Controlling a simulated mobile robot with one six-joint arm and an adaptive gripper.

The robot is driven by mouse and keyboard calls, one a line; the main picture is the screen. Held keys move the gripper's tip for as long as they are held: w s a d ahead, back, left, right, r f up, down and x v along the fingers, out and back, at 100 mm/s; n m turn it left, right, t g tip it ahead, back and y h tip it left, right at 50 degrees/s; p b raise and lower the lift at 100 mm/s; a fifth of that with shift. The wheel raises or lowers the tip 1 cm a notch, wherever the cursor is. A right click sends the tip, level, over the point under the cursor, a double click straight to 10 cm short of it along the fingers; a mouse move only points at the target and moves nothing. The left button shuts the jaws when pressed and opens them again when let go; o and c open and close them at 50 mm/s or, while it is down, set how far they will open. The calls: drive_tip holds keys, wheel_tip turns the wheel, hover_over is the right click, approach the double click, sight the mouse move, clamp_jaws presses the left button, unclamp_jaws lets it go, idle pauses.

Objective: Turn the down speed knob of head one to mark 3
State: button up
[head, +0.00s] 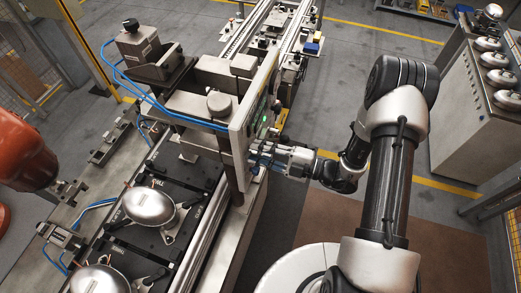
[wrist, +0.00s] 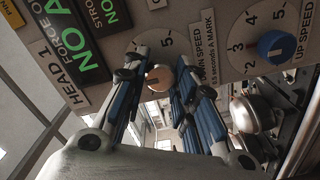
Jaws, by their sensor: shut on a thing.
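The down speed knob (wrist: 158,77) of head 1 is a small pale, orange-tinted knob on the grey control panel (wrist: 212,20). In the wrist view it sits between the fingertips of my gripper (wrist: 160,82), which is shut on it. The finger pads cover much of its dial; a 5 shows above it, and I cannot tell which mark the knob points to. The blue up speed knob (wrist: 275,45) is to the right, with marks 2 to 5 visible. In the head view my gripper (head: 255,160) is at the panel (head: 262,105), whose face is seen edge-on.
Green-lit displays (wrist: 70,40) are left of the knob. Silver compressors (head: 149,205) sit on black pallets left of the press column. An orange robot arm (head: 25,150) is at far left. A grey cabinet (head: 470,110) with more compressors stands right. Open floor lies behind my arm.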

idle(0.5)
drive_tip(key=o, duration=1.1)
drive_tip(key=shift+c, duration=0.2)
drive_tip(key=shift+d, duration=0.1)
drive_tip(key=v, duration=1.1)
drive_tip(key=shift+s+d, duration=0.15)
drive_tip(key=shift+d, duration=0.25)
